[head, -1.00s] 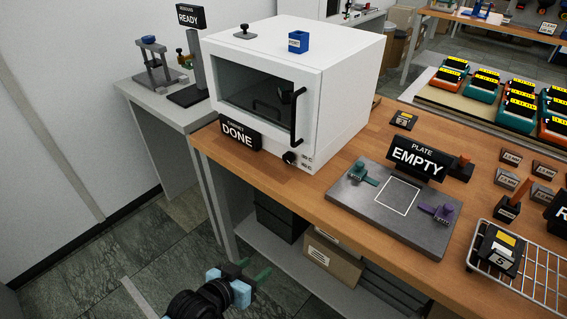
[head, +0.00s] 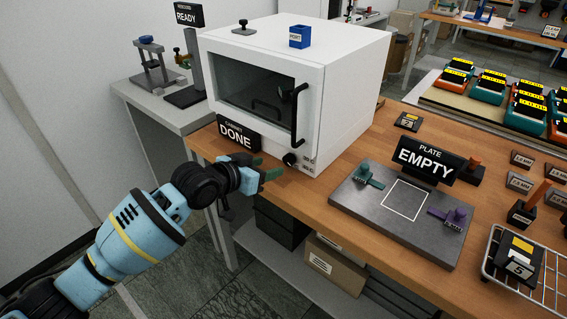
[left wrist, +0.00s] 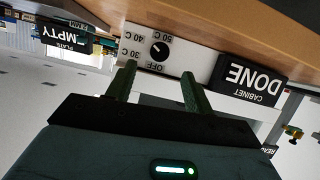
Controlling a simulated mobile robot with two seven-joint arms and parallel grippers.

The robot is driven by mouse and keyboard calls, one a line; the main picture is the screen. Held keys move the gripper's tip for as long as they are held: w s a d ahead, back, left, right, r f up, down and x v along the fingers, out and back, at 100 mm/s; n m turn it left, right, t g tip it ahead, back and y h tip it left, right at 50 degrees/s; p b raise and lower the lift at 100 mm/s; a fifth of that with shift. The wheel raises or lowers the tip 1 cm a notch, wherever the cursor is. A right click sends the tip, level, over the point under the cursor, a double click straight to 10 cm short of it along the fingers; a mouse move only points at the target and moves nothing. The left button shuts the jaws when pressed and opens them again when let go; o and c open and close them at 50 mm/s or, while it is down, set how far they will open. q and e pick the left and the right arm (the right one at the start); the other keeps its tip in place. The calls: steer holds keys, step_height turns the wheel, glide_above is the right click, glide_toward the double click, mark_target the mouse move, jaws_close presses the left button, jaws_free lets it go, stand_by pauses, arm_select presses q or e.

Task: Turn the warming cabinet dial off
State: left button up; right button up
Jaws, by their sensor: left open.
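The white warming cabinet (head: 340,100) stands on the wooden bench with its door shut. Its black dial (head: 290,158) is low on the front, right of the DONE sign (head: 238,135). In the left wrist view the dial (left wrist: 158,50) appears upside down, with marks OFF, 30 C, 40 C and 50 C around it. Its pale pointer seems to face the 40 C side, but it is small. My left gripper (head: 267,168) is open and empty, just in front of the dial and apart from it. Its green fingers (left wrist: 159,72) straddle the dial's line in the wrist view. My right gripper is not in view.
The DONE sign stands close beside the dial. A metal plate (head: 345,198) with an EMPTY sign (head: 425,160) lies to the right on the bench. A wire rack (head: 545,290) is at the far right. The bench front edge runs below the gripper.

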mark_target(287, 162)
arm_select(q)
steer(key=b+x, duration=0.1)
steer(key=x, duration=0.5)
steer(key=shift+w+d+f, duration=0.35)
steer(key=shift+w+d, duration=0.1)
steer(key=shift+w, duration=0.2)
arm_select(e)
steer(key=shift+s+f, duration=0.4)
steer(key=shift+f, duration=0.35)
arm_select(q)
steer(key=c, duration=1)
steer(key=shift+o, duration=0.2)
steer(key=shift+b, duration=0.3)
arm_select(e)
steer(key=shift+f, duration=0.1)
